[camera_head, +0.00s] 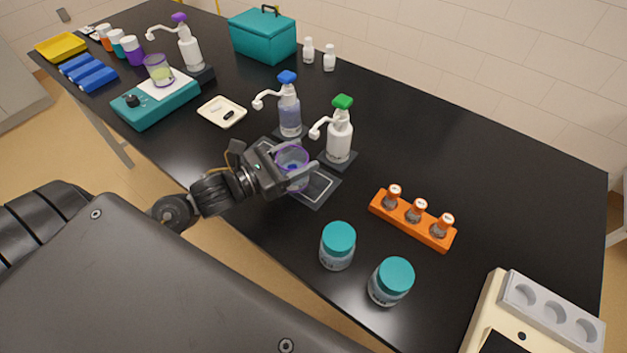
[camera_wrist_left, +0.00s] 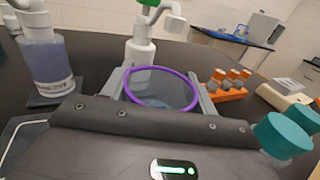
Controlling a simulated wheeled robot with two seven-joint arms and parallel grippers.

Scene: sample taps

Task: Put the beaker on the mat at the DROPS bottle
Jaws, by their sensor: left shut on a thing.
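My left gripper (camera_head: 293,175) is shut on a clear beaker (camera_head: 292,158) with a purple rim, which also shows between the fingers in the left wrist view (camera_wrist_left: 160,88). The beaker looks upright, at or over the dark mat with a white outline (camera_head: 322,188) in front of the green-topped pump bottle (camera_head: 339,135). I cannot tell whether its base touches the mat. A blue-topped pump bottle (camera_head: 289,108) stands to the left of it. No DROPS label is readable on either bottle. My right gripper is out of view.
An orange rack of small vials (camera_head: 412,220) and two teal-lidded jars (camera_head: 338,246) (camera_head: 391,281) stand to the right. A white dish (camera_head: 222,112) lies to the left. A teal device (camera_head: 155,103) carries another beaker (camera_head: 158,70).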

